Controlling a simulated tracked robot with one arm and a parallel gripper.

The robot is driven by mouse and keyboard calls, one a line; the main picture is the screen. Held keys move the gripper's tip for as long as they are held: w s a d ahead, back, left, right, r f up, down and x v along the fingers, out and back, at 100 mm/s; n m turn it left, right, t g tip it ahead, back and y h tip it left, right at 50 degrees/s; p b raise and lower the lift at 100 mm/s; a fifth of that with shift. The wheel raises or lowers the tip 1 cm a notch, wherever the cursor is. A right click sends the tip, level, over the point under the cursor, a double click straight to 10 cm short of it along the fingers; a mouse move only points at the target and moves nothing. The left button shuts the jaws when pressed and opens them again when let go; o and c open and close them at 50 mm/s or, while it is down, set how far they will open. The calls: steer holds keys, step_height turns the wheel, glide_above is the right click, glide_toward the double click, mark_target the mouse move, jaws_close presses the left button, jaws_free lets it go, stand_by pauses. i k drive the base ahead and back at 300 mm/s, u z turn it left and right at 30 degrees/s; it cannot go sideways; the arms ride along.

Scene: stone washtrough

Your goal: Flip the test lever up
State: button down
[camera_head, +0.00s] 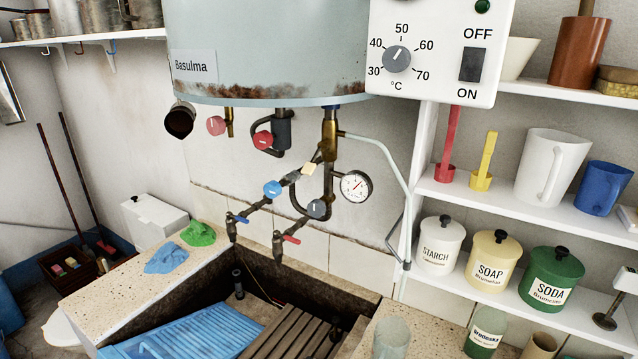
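A grey-blue water heater tank (265,45) with a rusty lower edge hangs at the top middle. Below it, a brass valve (330,140) joins dark pipework. A small beige lever-like tab (309,168) sticks out to the left of this pipework. It may be the test lever, but no label shows this. A red round knob (215,125), a red handle (263,140), a blue knob (272,188) and a grey knob (316,208) are also on the pipes. A round pressure gauge (355,186) sits at the right. My gripper is not in view.
A white control box (435,85) with dial and black switch hangs at upper right, close to the camera. Two taps have blue (237,218) and red (290,239) levers above the stone trough (110,290). White shelves (480,200) with jars and jugs stand right.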

mark_target(308, 169)
steer(key=z, duration=0.05)
steer(key=i, duration=1)
steer(key=u, duration=0.05)
